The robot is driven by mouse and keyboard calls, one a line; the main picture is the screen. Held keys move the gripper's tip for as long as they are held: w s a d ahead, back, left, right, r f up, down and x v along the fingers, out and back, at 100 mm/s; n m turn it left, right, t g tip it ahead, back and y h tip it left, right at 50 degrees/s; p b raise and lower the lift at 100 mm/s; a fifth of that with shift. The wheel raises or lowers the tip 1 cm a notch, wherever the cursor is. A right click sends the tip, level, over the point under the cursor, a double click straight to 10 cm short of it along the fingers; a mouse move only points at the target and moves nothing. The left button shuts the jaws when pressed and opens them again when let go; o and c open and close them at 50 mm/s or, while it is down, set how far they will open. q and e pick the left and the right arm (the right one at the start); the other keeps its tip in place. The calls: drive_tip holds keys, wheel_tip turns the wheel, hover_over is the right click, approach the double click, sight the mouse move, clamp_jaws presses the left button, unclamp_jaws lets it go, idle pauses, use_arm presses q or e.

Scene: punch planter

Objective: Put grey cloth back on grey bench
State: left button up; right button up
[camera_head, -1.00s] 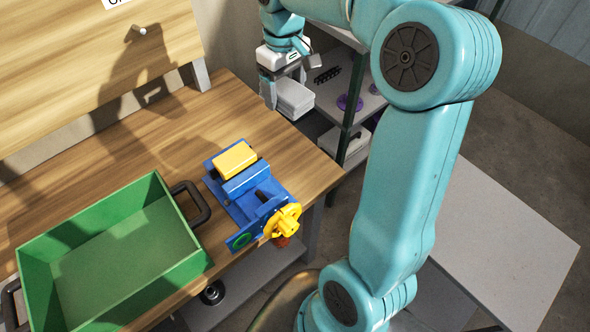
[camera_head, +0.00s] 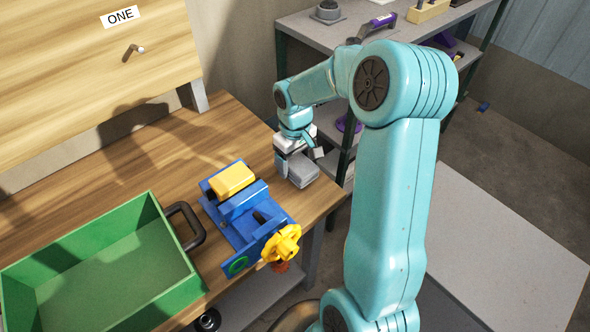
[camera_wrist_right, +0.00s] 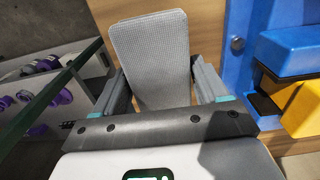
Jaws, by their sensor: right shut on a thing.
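The folded grey cloth (camera_head: 305,173) is in my right gripper (camera_head: 296,162), over the far right corner of the wooden-topped bench (camera_head: 240,125). In the right wrist view the cloth (camera_wrist_right: 152,50) shows as a textured grey pad between the two fingers of the right gripper (camera_wrist_right: 160,85), with bench wood behind it. I cannot tell whether the cloth touches the bench top. My left gripper is not in view.
A blue vise (camera_head: 235,215) with a yellow block (camera_head: 232,180) stands left of the cloth. A green crate (camera_head: 160,255) sits further left. A shelf rack (camera_head: 318,34) stands behind, to the right. A pale grey flat surface (camera_head: 500,250) lies at right.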

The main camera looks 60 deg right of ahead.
wheel_tip(320, 180, down, 4)
drive_tip(key=shift+r, duration=0.1)
drive_tip(key=o, duration=0.9)
drive_tip(key=shift+o, duration=0.2)
